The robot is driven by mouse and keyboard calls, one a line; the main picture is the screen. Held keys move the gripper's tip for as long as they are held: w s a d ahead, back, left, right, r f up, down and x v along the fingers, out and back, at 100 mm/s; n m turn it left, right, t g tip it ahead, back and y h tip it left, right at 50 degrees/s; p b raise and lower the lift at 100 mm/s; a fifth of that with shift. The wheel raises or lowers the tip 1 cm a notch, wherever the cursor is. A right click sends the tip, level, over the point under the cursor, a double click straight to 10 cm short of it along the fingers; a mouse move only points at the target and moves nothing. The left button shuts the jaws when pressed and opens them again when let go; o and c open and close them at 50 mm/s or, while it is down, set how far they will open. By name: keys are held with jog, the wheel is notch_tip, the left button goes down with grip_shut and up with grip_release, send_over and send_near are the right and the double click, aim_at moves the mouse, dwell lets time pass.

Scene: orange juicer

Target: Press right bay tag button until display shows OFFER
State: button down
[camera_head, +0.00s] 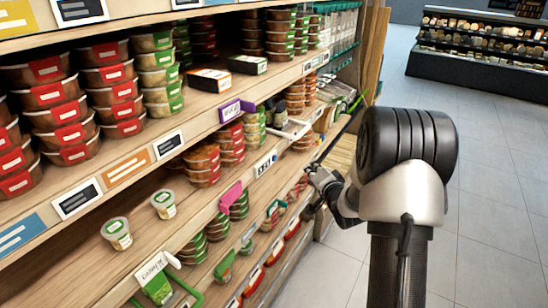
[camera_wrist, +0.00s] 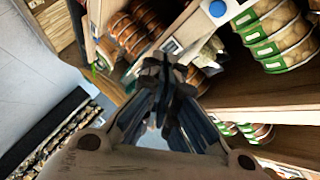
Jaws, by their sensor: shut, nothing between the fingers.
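My gripper (camera_head: 314,170) is shut and empty in front of the shelf edge, at the right part of the rack in the head view. Its closed fingertips also show in the wrist view (camera_wrist: 165,66), close to a small tag with a pale frame (camera_wrist: 172,47) on a shelf edge; I cannot tell whether they touch it. A round blue button (camera_wrist: 217,8) shows at the top of the wrist view, apart from the fingertips. A white tag with dark characters (camera_head: 265,163) is on the middle shelf edge, left of my gripper. Its characters are too small to read surely. No display reading OFFER is legible.
Stacked round tubs (camera_head: 40,95) fill the shelves. A purple tag (camera_head: 236,109) and a pink tag (camera_head: 231,196) stick out from the shelf edges. The floor (camera_head: 490,190) at right is clear, with a dark display case (camera_head: 480,65) farther back.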

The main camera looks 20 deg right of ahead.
aim_at(275, 158)
jog(key=w+a, duration=0.5)
jog(key=w, duration=0.2)
jog(key=shift+a+b, duration=0.25)
jog(key=shift+b, duration=0.1)
jog(key=shift+w, duration=0.1)
dwell(1.3)
jog(key=shift+w+a, duration=0.25)
jog(key=shift+w+a+b, duration=0.25)
jog(key=shift+w+b, duration=0.1)
jog(key=shift+b, duration=0.1)
dwell(0.7)
dwell(0.3)
jog(key=shift+s+d, duration=0.5)
jog(key=shift+s, duration=0.2)
